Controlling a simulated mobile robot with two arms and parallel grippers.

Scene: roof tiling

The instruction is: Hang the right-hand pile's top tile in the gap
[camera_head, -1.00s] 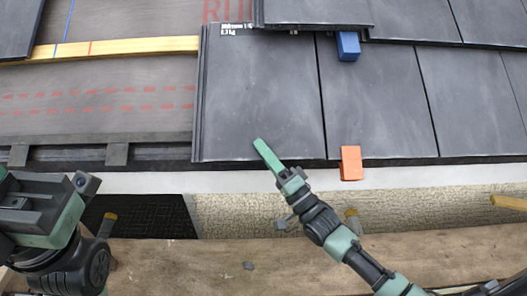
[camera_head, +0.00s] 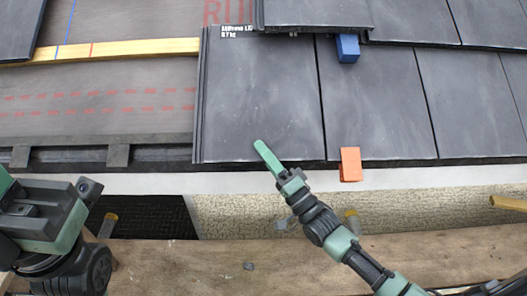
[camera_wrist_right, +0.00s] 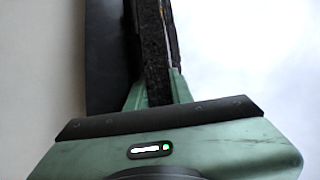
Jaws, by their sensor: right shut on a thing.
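A dark grey tile (camera_head: 262,95) with white print at its top left corner lies at the left end of the tiled row. My right gripper (camera_head: 268,157) is shut on this tile's lower edge. In the right wrist view the two green fingers (camera_wrist_right: 157,92) stand either side of the tile's dark, rough edge (camera_wrist_right: 155,45). The gap (camera_head: 100,90) left of the tile shows bare grey underlay. My left gripper (camera_head: 40,215) is at the lower left, away from the tiles; its fingertips cannot be made out. I cannot make out a separate pile.
A yellow batten (camera_head: 120,48) crosses the gap. A blue block (camera_head: 347,48) sits below an upper tile (camera_head: 315,12), and an orange block (camera_head: 350,164) at the row's lower edge. Laid tiles (camera_head: 380,100) continue right. A wooden plank (camera_head: 250,255) runs along the front.

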